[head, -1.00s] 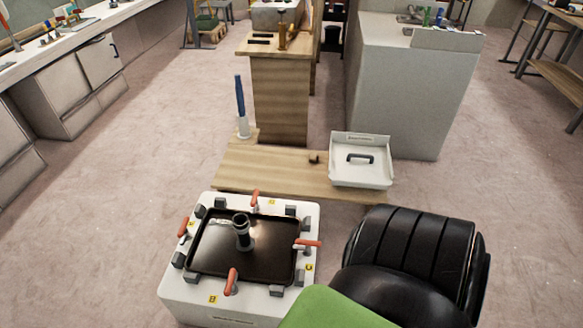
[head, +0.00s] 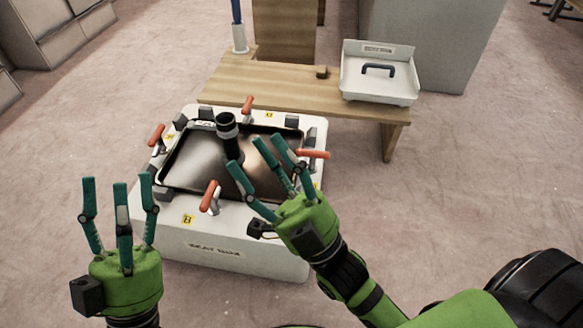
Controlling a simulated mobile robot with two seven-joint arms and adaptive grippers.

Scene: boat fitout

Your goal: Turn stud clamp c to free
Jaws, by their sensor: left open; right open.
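The seat box (head: 240,250) is a white box with a black framed hatch (head: 188,170) on top. Red-handled clamps sit around the hatch: right (head: 313,154), front (head: 210,196), left (head: 157,135) and back (head: 247,105). The front tag seems to read B; the right clamp, probably clamp c, has its handle pointing outward to the right. My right gripper (head: 262,158) is open and empty over the hatch's front right, left of that handle, its fingers and palm hiding part of the right rim. My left gripper (head: 118,182) is open and empty, left of the box's front.
A black cylindrical fitting (head: 227,127) stands up on the hatch. A low wooden bench (head: 285,82) behind the box carries a white tray (head: 380,88) with a dark handle.

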